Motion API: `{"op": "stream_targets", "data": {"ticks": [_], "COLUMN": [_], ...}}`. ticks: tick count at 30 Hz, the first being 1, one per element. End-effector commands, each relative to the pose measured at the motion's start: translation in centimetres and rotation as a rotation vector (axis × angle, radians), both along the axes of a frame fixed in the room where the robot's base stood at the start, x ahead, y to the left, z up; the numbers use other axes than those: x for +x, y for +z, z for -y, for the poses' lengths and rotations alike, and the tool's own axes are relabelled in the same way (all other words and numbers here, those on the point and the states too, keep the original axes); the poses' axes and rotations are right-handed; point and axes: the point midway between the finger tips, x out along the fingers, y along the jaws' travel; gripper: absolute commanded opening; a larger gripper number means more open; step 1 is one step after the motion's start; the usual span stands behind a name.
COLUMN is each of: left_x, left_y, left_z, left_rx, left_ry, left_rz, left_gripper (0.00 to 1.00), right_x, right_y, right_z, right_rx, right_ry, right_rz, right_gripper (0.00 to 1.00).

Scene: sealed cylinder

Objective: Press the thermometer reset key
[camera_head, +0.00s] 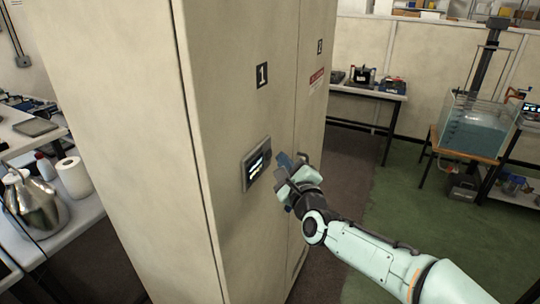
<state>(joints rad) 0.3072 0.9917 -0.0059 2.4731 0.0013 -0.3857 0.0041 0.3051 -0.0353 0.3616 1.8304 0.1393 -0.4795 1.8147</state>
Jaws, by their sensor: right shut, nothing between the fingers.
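My right gripper (276,172) is shut and empty, at the right edge of the panel. I cannot tell whether the fingertips touch the panel. My left gripper is not in view.
A bench on the left holds a metal jug (35,207) and a paper roll (73,177). A water tank (473,127) stands on a table at the back right. Green floor (420,215) lies clear right of the cabinet.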

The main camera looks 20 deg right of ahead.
Motion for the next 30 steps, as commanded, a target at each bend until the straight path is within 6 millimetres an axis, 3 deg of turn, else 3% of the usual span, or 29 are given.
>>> {"op": "stream_targets", "data": {"ticks": [30], "left_x": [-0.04], "left_y": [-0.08], "left_z": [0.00], "left_rx": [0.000], "left_ry": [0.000], "left_rz": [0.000], "left_gripper": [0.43], "right_x": [0.88], "right_y": [-0.01], "right_z": [-0.76], "right_rx": [0.000], "right_ry": [0.001], "right_rz": [0.001], "right_gripper": [0.00]}}
